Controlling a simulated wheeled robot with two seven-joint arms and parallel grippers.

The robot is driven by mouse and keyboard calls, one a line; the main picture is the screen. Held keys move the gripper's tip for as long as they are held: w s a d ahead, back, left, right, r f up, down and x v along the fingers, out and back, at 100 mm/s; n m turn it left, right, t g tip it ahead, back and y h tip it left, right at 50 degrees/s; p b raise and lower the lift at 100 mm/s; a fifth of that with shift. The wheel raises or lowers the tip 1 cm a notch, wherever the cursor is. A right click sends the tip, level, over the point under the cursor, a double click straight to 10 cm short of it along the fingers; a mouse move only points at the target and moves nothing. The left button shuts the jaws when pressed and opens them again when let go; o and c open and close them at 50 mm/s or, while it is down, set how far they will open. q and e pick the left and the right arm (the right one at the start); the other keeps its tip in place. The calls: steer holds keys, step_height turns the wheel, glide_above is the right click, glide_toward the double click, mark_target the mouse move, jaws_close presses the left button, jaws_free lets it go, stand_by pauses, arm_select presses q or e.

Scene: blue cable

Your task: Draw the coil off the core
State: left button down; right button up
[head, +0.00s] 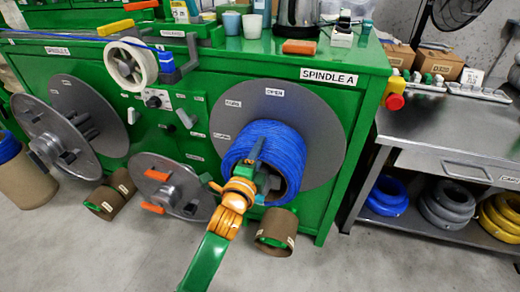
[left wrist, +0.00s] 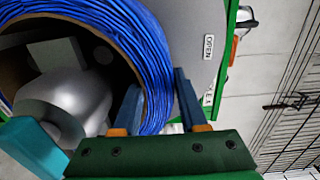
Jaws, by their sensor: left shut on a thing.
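The blue cable coil (head: 283,143) sits on spindle A, in front of its grey flange disc (head: 325,125). Its brown core (head: 279,188) shows as a ring inside the coil. In the left wrist view the coil (left wrist: 158,75) fills the upper left, with the brown core edge (left wrist: 122,62) inside it and a grey metal hub (left wrist: 70,95) in the middle. My left gripper (head: 257,152) is at the coil's front face. In the wrist view one finger is on the inner side and the other on the outer side, shut on the coil wall. My right gripper is not in view.
Brown tubes (head: 276,228) lie on the floor below the spindle. A grey disc with orange handles (head: 172,185) leans at the cabinet. Another spindle disc (head: 65,130) stands at left. A steel bench (head: 450,130) with cable coils (head: 386,196) below stands at right.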

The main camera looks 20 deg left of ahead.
arm_select(q)
steer(key=shift+s+r, duration=0.2)
steer(key=shift+s, duration=0.1)
steer(key=shift+s+p, duration=0.45)
stand_by(0.3)
steer(key=shift+s, duration=0.15)
stand_by(0.3)
